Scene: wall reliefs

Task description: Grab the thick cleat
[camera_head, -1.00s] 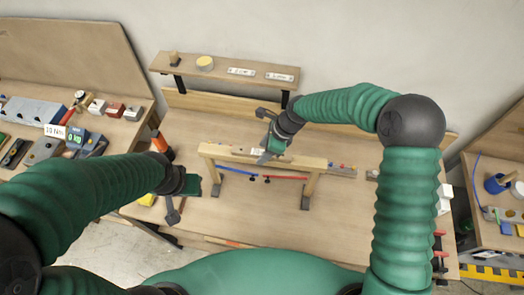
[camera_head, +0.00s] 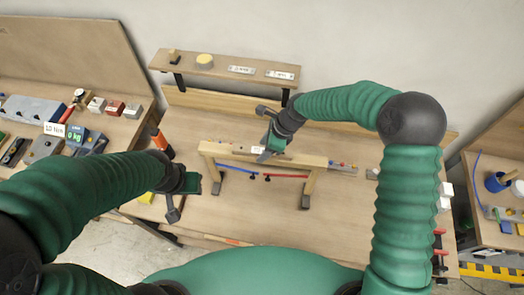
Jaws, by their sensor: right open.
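I cannot pick out the thick cleat for certain at this size. A wooden trestle with a pale top beam (camera_head: 225,150) stands on the workbench (camera_head: 210,225). A blue strip (camera_head: 240,169) and a red strip (camera_head: 288,176) run beneath the beam, with small dark pieces hanging near their middle. My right gripper (camera_head: 265,155) is open at the middle of the beam and points down. It hides part of the beam, and I cannot tell whether it touches. My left gripper (camera_head: 188,198) is over the bench's left part, left of the trestle; its jaws are unclear.
A shelf (camera_head: 222,69) on the back wall holds a small dark block, a yellow disc (camera_head: 205,60) and two white labels. An orange cylinder (camera_head: 160,140) stands left of the trestle. Side tables with tools flank the bench. The bench front is mostly clear.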

